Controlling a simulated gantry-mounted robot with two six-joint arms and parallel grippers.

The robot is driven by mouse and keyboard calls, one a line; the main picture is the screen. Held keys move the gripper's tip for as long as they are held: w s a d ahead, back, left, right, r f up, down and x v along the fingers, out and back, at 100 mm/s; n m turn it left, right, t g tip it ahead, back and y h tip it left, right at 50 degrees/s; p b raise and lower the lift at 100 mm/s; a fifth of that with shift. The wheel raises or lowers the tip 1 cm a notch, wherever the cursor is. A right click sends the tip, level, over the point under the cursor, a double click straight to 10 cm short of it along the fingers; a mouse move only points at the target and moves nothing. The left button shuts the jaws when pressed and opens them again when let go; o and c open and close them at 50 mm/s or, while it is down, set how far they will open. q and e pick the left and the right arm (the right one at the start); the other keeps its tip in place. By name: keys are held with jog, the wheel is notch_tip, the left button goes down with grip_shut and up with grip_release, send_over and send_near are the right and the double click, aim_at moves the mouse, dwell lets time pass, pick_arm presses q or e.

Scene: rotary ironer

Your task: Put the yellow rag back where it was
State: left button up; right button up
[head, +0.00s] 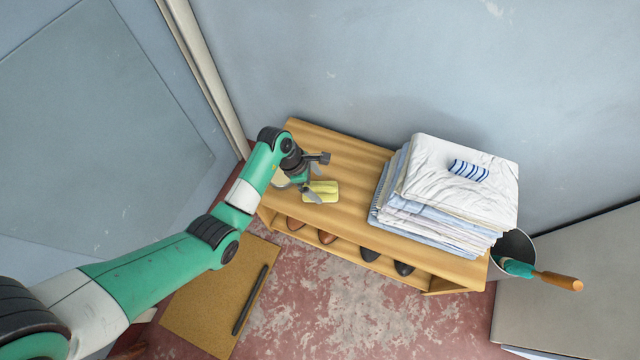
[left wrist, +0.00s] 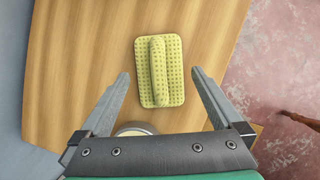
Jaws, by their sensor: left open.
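The yellow rag (head: 322,190) lies on the left part of the wooden bench top (head: 345,155). In the left wrist view the rag (left wrist: 160,72) is a flat dotted piece with a raised fold along its middle. My left gripper (head: 316,180) is above the rag. In the left wrist view my left gripper (left wrist: 159,77) is open, with its fingers on either side of the rag, apart from it. My right gripper is in neither view.
A tall stack of folded cloths (head: 450,185) fills the bench's right part, with a blue-striped roll (head: 468,170) on top. A round pale object (left wrist: 135,129) sits beside the rag. Shoes (head: 370,253) stand on the shelf below. A bucket (head: 515,247) is at the right.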

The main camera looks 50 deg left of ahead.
pick_arm(q)
jog(key=p+v, duration=0.4)
jog(key=v, duration=0.5)
